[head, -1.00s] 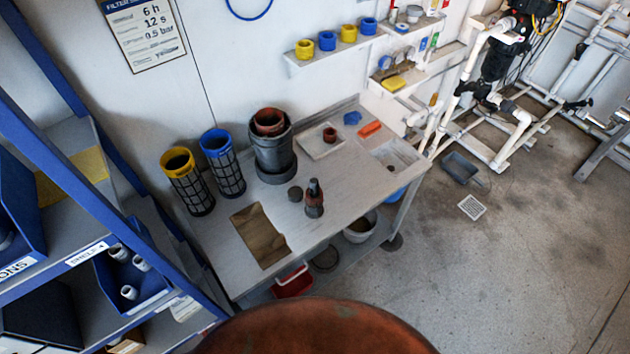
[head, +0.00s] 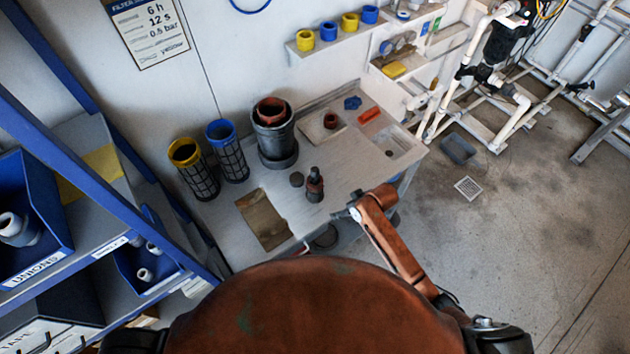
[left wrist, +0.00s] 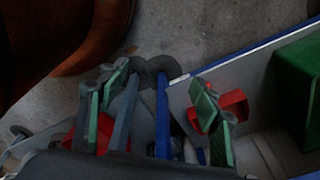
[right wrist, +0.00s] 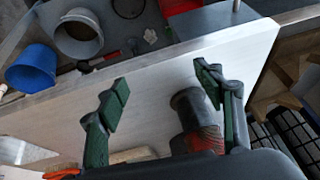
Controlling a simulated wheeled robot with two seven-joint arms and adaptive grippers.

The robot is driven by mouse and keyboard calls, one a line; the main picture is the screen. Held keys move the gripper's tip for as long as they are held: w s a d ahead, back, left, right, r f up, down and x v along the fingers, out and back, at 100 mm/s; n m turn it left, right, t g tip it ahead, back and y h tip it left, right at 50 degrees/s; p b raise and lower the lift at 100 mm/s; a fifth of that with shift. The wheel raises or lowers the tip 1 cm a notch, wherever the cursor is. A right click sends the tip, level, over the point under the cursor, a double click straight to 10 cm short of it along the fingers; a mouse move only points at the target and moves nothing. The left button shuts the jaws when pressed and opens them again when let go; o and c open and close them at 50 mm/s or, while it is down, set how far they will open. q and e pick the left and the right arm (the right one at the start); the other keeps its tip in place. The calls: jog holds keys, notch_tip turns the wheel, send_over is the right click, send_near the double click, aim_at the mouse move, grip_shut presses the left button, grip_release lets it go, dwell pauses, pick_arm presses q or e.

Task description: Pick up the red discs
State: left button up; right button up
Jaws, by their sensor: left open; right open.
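I cannot pick out clear red discs in any view. A small reddish round piece (head: 331,121) sits on a white tray on the bench (head: 340,165). A dark-topped tool with a reddish lower part (head: 315,185) stands near the bench's middle; it also shows in the right wrist view (right wrist: 203,136). My right gripper (head: 352,212) is at the bench's front edge; in the right wrist view its fingers (right wrist: 162,85) are apart, empty, over the bench. My left gripper (left wrist: 158,90) is open; red parts (left wrist: 232,105) show behind its fingers, their shape unclear. It is hidden in the head view.
A dark pot (head: 276,140) holding a reddish cylinder and yellow and blue mesh filters (head: 228,150) stand at the bench's back left. Blue shelving (head: 60,130) rises at left. A blue bucket (right wrist: 32,68) is below the bench. Floor at right (head: 480,240) is mostly clear.

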aim_at(315, 181)
jog(key=w+a+r+n, duration=0.1)
jog(key=w+a+r, duration=0.1)
jog(key=r, duration=0.2)
jog(key=w+a+r+n, duration=0.1)
jog(key=w+a+r, duration=0.1)
jog(key=a+r, duration=0.1)
jog(key=w+a+r+n+g+p, duration=0.1)
jog(key=w+a+r+n, duration=0.1)
jog(key=r, duration=0.3)
jog(key=shift+w+a+r, duration=0.15)
jog(key=shift+a+r, duration=0.25)
jog(key=shift+a, duration=0.25)
jog(key=shift+w+a+r, duration=0.15)
jog(key=shift+a+f+n, duration=0.15)
jog(key=shift+f+n, duration=0.1)
jog(key=shift+n, duration=0.05)
jog(key=shift+x, duration=0.85)
jog(key=x, duration=0.4)
jog(key=shift+w+f, duration=0.2)
jog(key=shift+w, duration=0.05)
jog(key=shift+w+a+f, duration=0.1)
jog(key=shift+a+f, duration=0.05)
jog(key=shift+f, duration=0.25)
pick_arm(q)
jog(key=shift+s+r, duration=0.7)
jog(key=shift+s, duration=0.35)
pick_arm(e)
jog(key=shift+c, duration=0.7)
jog(key=c, duration=1.1)
